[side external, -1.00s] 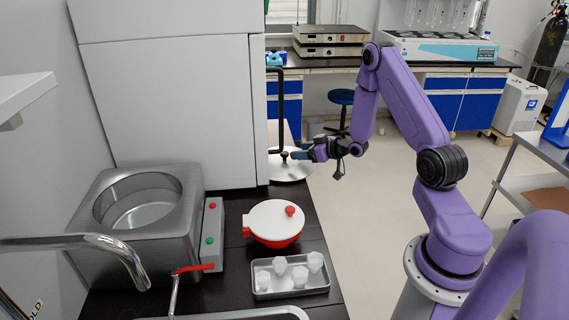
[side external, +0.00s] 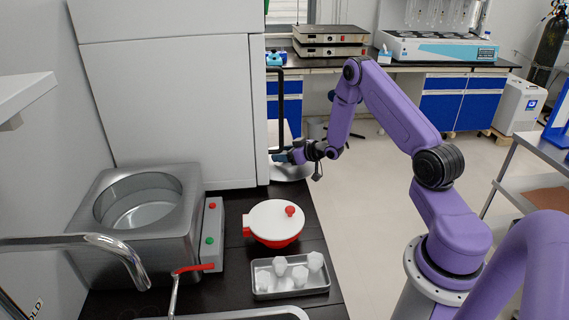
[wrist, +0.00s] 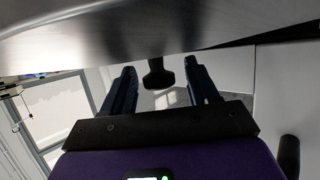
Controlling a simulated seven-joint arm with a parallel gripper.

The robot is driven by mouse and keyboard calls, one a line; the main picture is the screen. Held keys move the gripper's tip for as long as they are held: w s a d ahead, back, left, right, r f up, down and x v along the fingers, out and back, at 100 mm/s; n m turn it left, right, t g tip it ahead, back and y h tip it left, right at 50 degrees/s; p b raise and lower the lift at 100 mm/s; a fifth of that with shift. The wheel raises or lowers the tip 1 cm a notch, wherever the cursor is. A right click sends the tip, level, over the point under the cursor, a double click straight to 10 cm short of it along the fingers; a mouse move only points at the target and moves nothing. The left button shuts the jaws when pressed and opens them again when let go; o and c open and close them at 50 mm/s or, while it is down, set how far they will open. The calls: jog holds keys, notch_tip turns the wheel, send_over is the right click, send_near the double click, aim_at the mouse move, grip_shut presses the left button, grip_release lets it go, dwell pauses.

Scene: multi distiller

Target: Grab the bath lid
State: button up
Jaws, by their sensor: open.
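The bath lid is a silver metal disc (side external: 293,174) at the far end of the black counter, beside the white cabinet. Its near rim shows in the side view, and my gripper hides its knob there. In the wrist view the lid's metal surface (wrist: 100,45) fills the top, and its black knob (wrist: 158,76) sits between my fingers. My gripper (side external: 281,157) is open at the lid; the fingers also show in the wrist view (wrist: 160,72), one on each side of the knob, with space on both sides. The steel bath (side external: 135,225) stands uncovered at the left.
A red pot with a white lid (side external: 271,220) and a metal tray of white pieces (side external: 290,293) stand on the near counter. The tall white cabinet (side external: 190,110) is close left of my gripper. A black upright frame (side external: 281,105) stands behind the lid.

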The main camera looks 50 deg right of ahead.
grip_shut()
jog(key=shift+r, duration=0.15)
